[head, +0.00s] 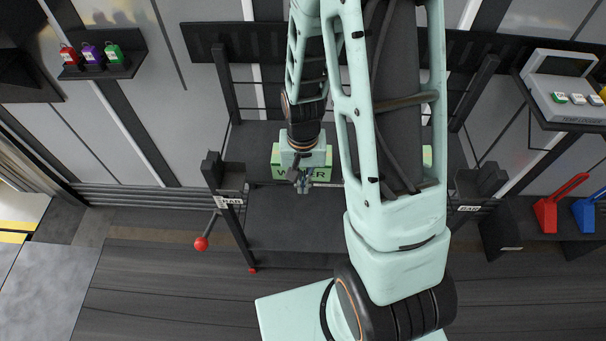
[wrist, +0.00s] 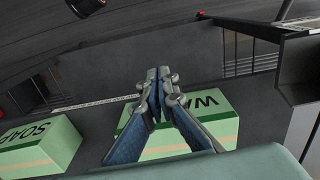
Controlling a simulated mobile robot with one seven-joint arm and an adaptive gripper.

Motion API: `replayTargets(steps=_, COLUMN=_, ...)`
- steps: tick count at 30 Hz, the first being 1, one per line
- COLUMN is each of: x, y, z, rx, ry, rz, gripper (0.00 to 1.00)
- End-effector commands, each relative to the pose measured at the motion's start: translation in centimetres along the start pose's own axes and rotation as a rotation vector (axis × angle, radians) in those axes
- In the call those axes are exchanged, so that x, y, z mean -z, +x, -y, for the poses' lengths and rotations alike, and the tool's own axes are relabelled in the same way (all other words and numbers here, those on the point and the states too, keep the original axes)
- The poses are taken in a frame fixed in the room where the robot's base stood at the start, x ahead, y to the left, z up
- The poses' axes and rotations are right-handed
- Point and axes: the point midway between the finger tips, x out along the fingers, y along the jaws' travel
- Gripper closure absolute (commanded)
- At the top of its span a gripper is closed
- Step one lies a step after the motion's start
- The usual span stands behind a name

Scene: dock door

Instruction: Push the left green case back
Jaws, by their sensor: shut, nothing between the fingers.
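The left green case (head: 282,156), with a "WATER" label partly covered, sits on a dark rack shelf in the head view. In the wrist view the fingertips (wrist: 160,76) meet just past the case's label edge. I cannot tell whether they touch it. A second green case (wrist: 42,146), marked "SOAP", stands apart to the left in the wrist view; my arm mostly hides it (head: 427,156) in the head view.
The dark rack has a post (head: 228,205) at left and a lever with a red knob (head: 201,244). A wall shelf (head: 120,68) holds small red, purple and green items. Red (head: 546,213) and blue (head: 584,213) handled items stand at right. The shelf front is bare.

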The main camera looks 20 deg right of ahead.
Motion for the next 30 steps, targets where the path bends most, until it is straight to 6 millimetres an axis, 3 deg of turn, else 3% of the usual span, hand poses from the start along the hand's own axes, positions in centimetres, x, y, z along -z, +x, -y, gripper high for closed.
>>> replayTargets(steps=7, x=-0.1, y=4.0, z=0.0, rx=-0.001, ry=0.000, rz=0.002, gripper=1.00)
replayTargets(steps=15, x=3.5, y=3.7, z=0.0, rx=0.000, ry=0.001, rz=-0.002, gripper=1.00)
replayTargets(steps=30, x=4.2, y=3.7, z=0.0, rx=0.000, ry=0.000, rz=-0.002, gripper=1.00)
